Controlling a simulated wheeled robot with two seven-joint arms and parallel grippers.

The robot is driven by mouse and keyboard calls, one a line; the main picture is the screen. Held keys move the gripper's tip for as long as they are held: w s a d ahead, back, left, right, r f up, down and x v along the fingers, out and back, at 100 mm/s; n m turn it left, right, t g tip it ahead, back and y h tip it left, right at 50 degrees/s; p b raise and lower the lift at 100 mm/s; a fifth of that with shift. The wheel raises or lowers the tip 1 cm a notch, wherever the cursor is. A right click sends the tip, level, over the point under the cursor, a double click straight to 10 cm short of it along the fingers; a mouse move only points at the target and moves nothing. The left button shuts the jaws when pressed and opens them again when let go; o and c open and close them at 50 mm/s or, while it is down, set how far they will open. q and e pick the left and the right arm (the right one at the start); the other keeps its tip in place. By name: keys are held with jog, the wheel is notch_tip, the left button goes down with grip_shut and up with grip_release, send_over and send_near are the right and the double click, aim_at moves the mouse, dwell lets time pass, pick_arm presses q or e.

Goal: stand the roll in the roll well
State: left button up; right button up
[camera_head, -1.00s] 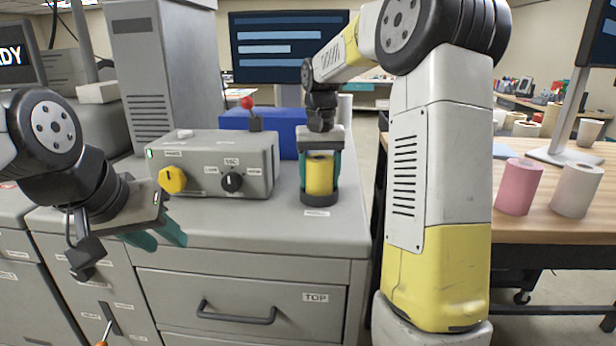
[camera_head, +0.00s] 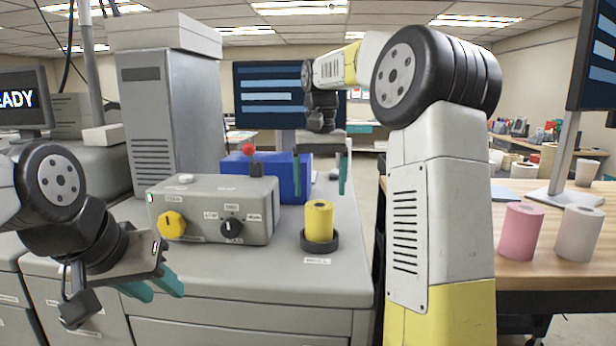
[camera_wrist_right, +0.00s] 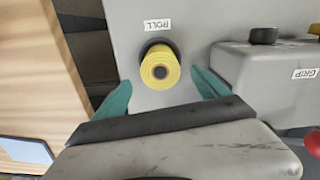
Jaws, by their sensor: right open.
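The yellow roll (camera_head: 319,220) stands upright in the dark round roll well (camera_head: 306,243) on the grey cabinet top. In the right wrist view the roll (camera_wrist_right: 158,66) shows end-on with its core hole, and part of the dark well rim shows behind it. My right gripper (camera_head: 320,190) is open and empty, its teal fingers above the roll and apart from it. In the right wrist view its fingertips (camera_wrist_right: 158,90) lie to either side of the roll. My left gripper (camera_head: 152,286) is at the lower left, away from the roll, with its teal fingers apart and nothing between them.
A grey control box (camera_head: 213,208) with a yellow knob and a black dial stands left of the well. A blue box (camera_head: 270,177) is behind it. A pink roll (camera_head: 520,231) and a white roll (camera_head: 577,233) stand on the wooden table (camera_head: 465,255) at right.

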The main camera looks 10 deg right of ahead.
jog(key=shift+r, duration=0.95)
jog(key=shift+s+r, duration=0.25)
jog(key=shift+r, duration=0.05)
jog(key=s+a+f+n+t+y, duration=0.1)
jog(key=s+f+t, duration=0.2)
jog(key=s, duration=0.9)
jog(key=s+a+f+n+t+y, duration=0.1)
jog(key=s+f+t, duration=0.2)
jog(key=s+f, duration=0.3)
jog(key=s, duration=0.5)
jog(key=shift+s+f, duration=0.2)
jog(key=shift+s, duration=0.2)
